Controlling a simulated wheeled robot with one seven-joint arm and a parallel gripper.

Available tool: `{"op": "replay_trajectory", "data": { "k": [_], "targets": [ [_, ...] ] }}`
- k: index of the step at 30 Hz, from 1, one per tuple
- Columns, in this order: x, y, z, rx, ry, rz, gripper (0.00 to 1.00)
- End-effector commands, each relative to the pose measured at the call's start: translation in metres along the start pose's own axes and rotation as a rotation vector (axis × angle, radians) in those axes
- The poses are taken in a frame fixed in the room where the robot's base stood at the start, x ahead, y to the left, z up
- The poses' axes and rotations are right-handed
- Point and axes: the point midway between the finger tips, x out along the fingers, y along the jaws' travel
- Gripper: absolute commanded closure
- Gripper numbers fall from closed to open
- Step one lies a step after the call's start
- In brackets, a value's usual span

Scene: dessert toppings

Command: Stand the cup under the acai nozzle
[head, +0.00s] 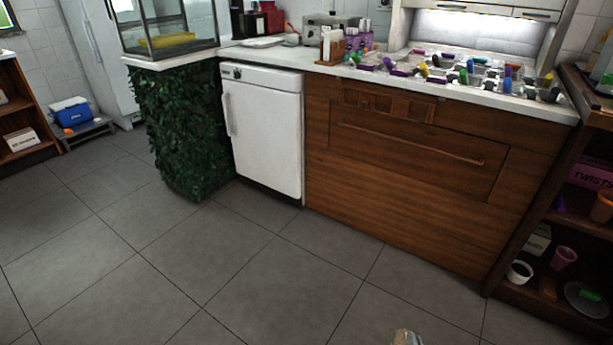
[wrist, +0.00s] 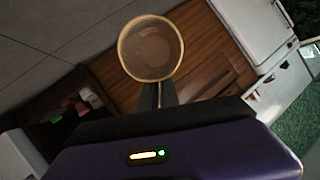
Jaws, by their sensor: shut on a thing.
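A round beige cup (wrist: 150,48) shows in the wrist view with its open mouth facing the camera; its inside looks empty. My gripper (wrist: 158,94) is shut on the cup, with its dark fingers at the cup's near side. In the head view a small pale thing shows at the bottom edge, mostly cut off; I cannot tell whether it is the cup. I cannot make out an acai nozzle in either view.
A wooden counter (head: 400,160) holds several colourful-handled toppings scoops. A white fridge (head: 265,130) and leafy-fronted glass case (head: 170,40) stand left. A dark shelf (head: 545,250) with cups and boxes stands right. The grey tiled floor (head: 230,265) in front is clear.

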Motion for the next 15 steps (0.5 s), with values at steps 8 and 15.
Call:
{"op": "replay_trajectory", "data": {
  "k": [8, 15],
  "targets": [
    [-0.015, -0.051, -0.028, -0.027, -0.027, -0.065, 1.0],
    [-0.037, -0.096, -0.057, -0.045, -0.051, -0.11, 1.0]
  ]
}}
